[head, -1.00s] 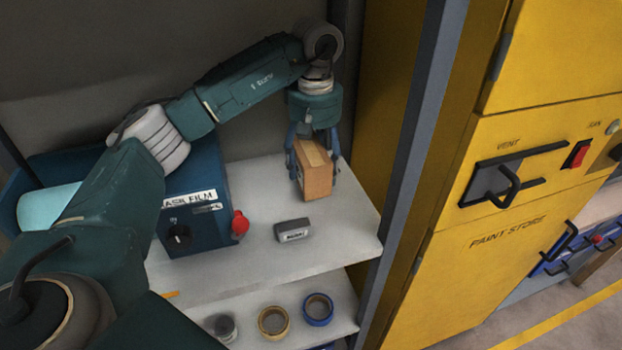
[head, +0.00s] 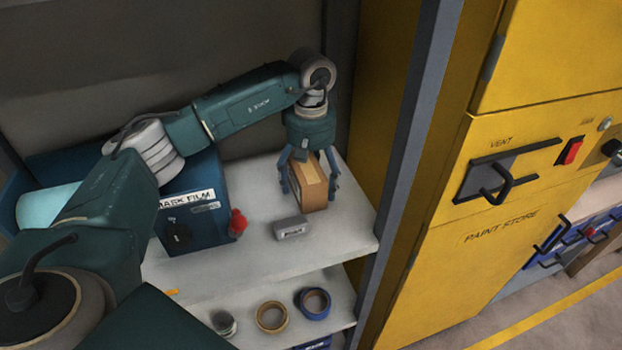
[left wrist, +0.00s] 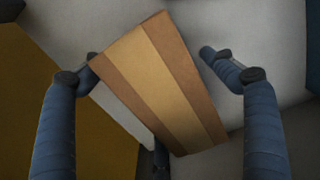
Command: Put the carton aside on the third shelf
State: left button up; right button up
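The carton (head: 312,187) is a small brown box with a paler tape band over its top. It stands upright on the upper white shelf board (head: 262,258), near the right end. My left gripper (head: 309,187) is above it, pointing down, with its fingers spread on either side. In the left wrist view the carton (left wrist: 160,85) lies between the fingers. The right-hand finger there is clear of it; the left-hand fingertip is close to its edge, and I cannot tell if it touches. My right gripper is in neither view.
A small grey block (head: 291,228) lies just in front of the carton. A blue mask film box (head: 197,215) with a red knob (head: 238,222) stands left. Tape rolls (head: 314,303) lie on the board below. A grey post (head: 407,150) and yellow paint store (head: 500,240) bound the right.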

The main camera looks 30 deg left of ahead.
pick_arm(q)
jog(key=shift+r, duration=0.4)
notch_tip(320, 180, up, 11)
jog(key=shift+f+b, duration=0.1)
jog(key=shift+b, duration=1.1)
jog(key=shift+r, duration=0.4)
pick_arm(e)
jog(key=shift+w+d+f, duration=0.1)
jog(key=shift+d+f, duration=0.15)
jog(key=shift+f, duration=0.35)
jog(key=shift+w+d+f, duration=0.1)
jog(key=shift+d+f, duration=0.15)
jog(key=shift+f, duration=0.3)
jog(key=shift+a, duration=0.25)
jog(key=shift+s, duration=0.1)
